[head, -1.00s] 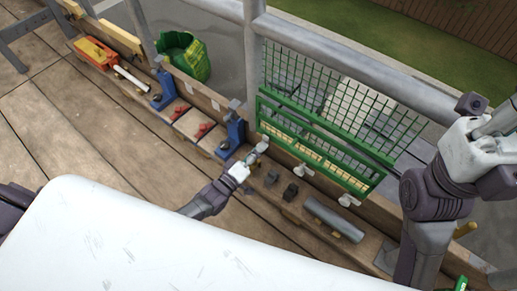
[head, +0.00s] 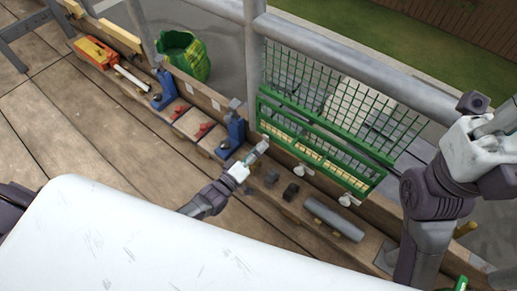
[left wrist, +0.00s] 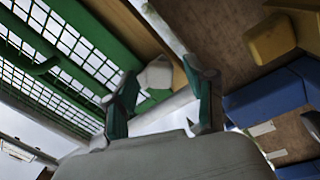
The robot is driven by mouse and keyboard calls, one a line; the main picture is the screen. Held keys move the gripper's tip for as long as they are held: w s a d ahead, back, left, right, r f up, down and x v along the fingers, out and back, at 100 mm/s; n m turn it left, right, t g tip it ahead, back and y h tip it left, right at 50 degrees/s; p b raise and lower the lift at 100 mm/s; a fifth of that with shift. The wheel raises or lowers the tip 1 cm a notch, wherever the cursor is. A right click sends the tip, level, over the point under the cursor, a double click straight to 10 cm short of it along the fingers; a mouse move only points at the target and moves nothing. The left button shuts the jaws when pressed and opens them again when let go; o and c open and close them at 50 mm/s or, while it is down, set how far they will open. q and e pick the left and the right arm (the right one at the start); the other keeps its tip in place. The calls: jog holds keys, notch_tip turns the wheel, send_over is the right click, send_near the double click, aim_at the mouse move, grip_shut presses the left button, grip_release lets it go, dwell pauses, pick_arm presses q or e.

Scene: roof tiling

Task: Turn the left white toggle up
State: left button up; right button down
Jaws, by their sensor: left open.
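The left white toggle shows in the left wrist view (left wrist: 156,73), between the tips of my left gripper (left wrist: 162,92). Its two green-padded fingers are apart, one on each side of it; whether they touch it I cannot tell. In the head view my left gripper (head: 258,150) reaches to the plank at the left end of the green mesh frame (head: 320,158) and largely hides this toggle. Two more white toggles, a middle one (head: 305,171) and a right one (head: 348,200), stand below the frame.
Two dark knobs (head: 290,192) and a grey tube (head: 334,221) lie on the plank right of my left gripper. Blue brackets (head: 233,136) and red pieces (head: 203,131) stand to the left. A metal railing (head: 340,55) runs behind. A large white surface covers the foreground.

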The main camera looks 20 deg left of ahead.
pick_arm(q)
jog(key=v, duration=1.2)
